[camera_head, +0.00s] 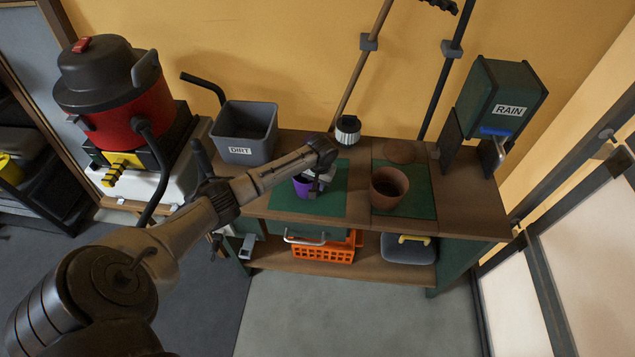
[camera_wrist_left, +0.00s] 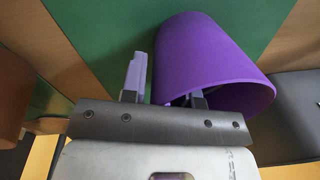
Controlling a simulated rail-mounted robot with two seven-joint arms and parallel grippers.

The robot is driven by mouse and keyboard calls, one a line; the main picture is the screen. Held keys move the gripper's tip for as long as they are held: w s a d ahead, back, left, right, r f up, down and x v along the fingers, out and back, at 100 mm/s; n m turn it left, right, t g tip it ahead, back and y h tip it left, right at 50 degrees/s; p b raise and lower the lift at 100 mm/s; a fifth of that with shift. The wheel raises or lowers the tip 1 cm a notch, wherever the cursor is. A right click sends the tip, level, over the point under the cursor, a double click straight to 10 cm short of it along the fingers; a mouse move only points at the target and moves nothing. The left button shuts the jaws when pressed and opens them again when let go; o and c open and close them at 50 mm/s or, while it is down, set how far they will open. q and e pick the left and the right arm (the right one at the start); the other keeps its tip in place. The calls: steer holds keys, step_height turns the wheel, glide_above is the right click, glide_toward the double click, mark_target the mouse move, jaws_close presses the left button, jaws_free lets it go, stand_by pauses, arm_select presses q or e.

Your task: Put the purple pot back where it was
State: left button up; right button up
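The purple pot (camera_head: 303,188) is at the left green mat (camera_head: 335,203) on the wooden workbench, partly hidden by my left gripper (camera_head: 316,182). Whether its base touches the mat is unclear. In the left wrist view the purple pot (camera_wrist_left: 205,52) fills the upper middle, its open rim toward the camera. My left gripper (camera_wrist_left: 166,88) straddles the pot's wall, one finger outside it and one inside the rim. A gap shows between the fingers, so it looks open. My right gripper is not in view.
A terracotta pot (camera_head: 388,188) stands on the right green mat (camera_head: 419,205). A grey DIRT bin (camera_head: 246,128) is at the back left and a RAIN tank (camera_head: 503,98) at the right. An orange basket (camera_head: 322,252) is on the lower shelf.

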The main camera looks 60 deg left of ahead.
arm_select(q)
step_height(320, 180, up, 12)
steer(key=d+p, duration=0.1)
steer(key=p, duration=0.1)
steer(key=s+d+f+m, duration=0.2)
steer(key=s+d+f, duration=0.2)
steer(key=d, duration=0.3)
steer(key=s+d+f+m+t, duration=0.1)
steer(key=s+d+f+m, duration=0.1)
steer(key=s+d+f, duration=0.3)
steer(key=s+d+f+m, duration=0.2)
steer(key=s+d, duration=0.1)
steer(key=d, duration=0.5)
steer(key=s+d+r+m+t, duration=0.1)
steer(key=s+d+r, duration=0.1)
steer(key=s+d, duration=0.3)
steer(key=s+d+r+m+t+h, duration=0.1)
steer(key=s+d+r+t, duration=0.1)
steer(key=s, duration=0.9)
steer(key=d+r, duration=0.1)
steer(key=d, duration=0.1)
steer(key=shift+s+d+m, duration=0.25)
steer(key=shift+d+m, duration=0.1)
steer(key=shift+m, duration=0.05)
